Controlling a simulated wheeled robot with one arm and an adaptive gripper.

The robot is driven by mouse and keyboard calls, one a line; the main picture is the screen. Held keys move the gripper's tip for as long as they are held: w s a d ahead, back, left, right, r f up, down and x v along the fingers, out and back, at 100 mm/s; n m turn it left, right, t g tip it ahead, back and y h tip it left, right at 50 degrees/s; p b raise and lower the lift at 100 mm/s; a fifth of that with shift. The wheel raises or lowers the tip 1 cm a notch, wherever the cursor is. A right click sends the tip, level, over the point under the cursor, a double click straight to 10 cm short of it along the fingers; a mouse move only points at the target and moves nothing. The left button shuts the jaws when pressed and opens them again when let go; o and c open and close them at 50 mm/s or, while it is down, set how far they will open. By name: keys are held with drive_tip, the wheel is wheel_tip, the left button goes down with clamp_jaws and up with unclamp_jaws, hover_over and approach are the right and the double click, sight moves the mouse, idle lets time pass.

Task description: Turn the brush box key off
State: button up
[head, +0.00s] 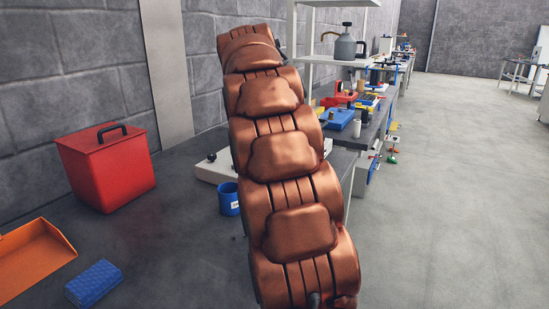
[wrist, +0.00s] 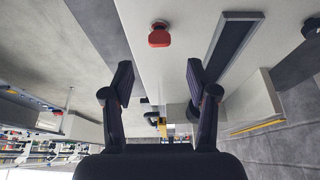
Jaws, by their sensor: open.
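In the wrist view, a small red knob-like part (wrist: 159,37), seemingly the key, sits on a broad pale panel (wrist: 185,28), which I take as the brush box. Its turn position is too small to read. My gripper (wrist: 160,82) is open and empty, its two dark fingers apart. The red part lies beyond the fingertips, roughly centred between them, and is not touched. In the head view, a low pale box (head: 210,170) with a black knob shows partly behind my copper arm. I cannot tell whether it is the same box. My gripper is not visible there.
A long dark strip (wrist: 234,45) stands on the panel beside the right finger. On the grey bench are a red lidded box (head: 105,168), an orange tray (head: 35,258), a blue block (head: 94,284) and a blue cup (head: 229,199). A cluttered bench stands behind; open floor lies right.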

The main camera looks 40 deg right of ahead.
drive_tip(key=shift+v, duration=2.55)
